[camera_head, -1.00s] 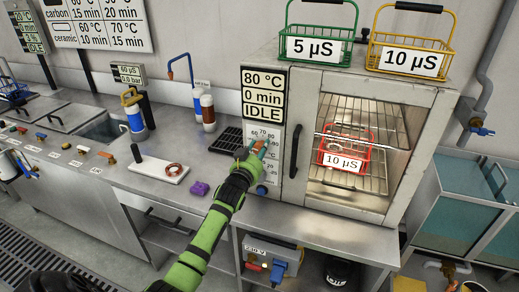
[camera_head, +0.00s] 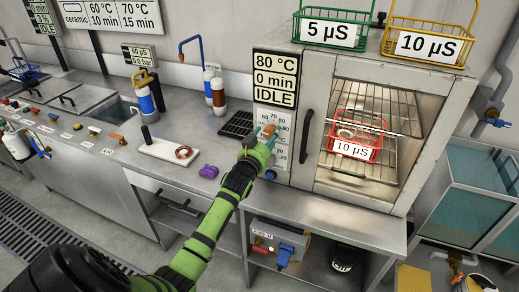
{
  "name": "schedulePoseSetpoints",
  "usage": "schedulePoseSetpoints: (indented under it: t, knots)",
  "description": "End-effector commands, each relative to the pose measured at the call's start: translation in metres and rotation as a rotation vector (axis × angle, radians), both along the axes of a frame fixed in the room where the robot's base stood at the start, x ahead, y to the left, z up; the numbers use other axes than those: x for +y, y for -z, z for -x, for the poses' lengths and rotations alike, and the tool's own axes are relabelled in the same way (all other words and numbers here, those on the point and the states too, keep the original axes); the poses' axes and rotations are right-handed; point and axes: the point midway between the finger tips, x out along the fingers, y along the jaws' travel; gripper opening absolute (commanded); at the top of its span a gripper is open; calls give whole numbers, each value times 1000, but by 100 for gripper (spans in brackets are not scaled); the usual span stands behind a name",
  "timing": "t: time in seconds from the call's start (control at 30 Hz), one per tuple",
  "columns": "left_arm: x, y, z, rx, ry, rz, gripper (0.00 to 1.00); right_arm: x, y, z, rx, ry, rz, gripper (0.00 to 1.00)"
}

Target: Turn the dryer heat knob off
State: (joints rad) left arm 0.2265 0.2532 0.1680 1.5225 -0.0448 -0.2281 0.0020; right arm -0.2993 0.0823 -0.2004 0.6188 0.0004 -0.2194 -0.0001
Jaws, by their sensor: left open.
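The dryer (camera_head: 318,98) stands on the bench, with a display (camera_head: 275,78) reading 80 °C, 0 min, IDLE. Below it is a pale dial plate (camera_head: 272,114) with temperature numbers around the heat knob. The knob itself is largely hidden behind my left gripper (camera_head: 267,132), so its pointer cannot be read. The left gripper is open, its fingertips at the dial; whether they touch the knob cannot be told. A blue knob (camera_head: 271,175) sits lower on the same panel. My right gripper is not in view.
The dryer's door handle (camera_head: 307,136) is just right of the gripper. A red basket (camera_head: 355,135) is inside; green (camera_head: 331,34) and yellow (camera_head: 428,43) baskets stand on top. A purple object (camera_head: 209,171) and white tray (camera_head: 168,151) lie on the bench left.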

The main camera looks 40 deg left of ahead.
Motion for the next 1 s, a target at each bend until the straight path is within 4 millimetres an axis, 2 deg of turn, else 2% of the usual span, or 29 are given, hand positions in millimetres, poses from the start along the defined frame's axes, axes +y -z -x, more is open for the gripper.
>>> schedulePoseSetpoints:
  t: [0.3,0.5,0.7,1.0]
  knots:
    - [-14,2,62,4,-1,2,63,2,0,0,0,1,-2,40]
    - [-21,2,92,5,-1,3,63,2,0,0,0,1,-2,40]
    - [-23,1,103,4,-2,3,63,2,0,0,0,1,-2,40]
    - [-23,1,104,4,-2,3,63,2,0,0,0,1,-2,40]
